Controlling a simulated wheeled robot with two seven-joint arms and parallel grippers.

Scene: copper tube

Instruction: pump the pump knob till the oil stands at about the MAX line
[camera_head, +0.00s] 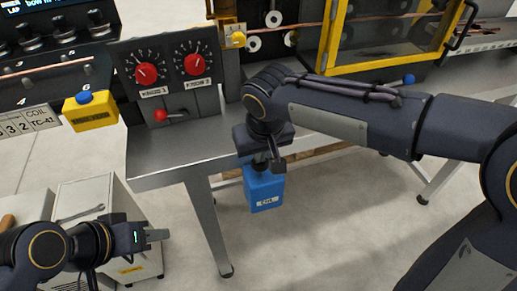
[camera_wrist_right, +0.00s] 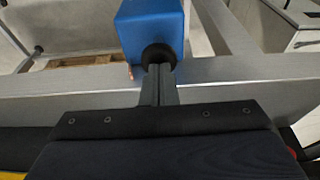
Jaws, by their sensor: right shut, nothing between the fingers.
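The blue oil box (camera_head: 264,190) hangs below the front edge of the bench, with a pale label on its face. It also shows at the top of the right wrist view (camera_wrist_right: 150,28). The round black pump knob (camera_wrist_right: 158,55) sticks out of the box. My right gripper (camera_wrist_right: 159,72) is shut and empty, its fingertips at the knob and seeming to touch it. In the head view my right arm partly hides the knob. No oil level or MAX line can be made out. My left gripper (camera_head: 158,235) is at the lower left, away from the box; its finger gap is unclear.
The bench (camera_head: 165,172) carries a panel with two red dials (camera_head: 195,64) and a small red-knobbed lever (camera_head: 161,115). A yellow-framed guard (camera_head: 335,50) stands behind my right arm. A pale cabinet (camera_head: 95,190) stands by my left gripper. The floor is open below the bench.

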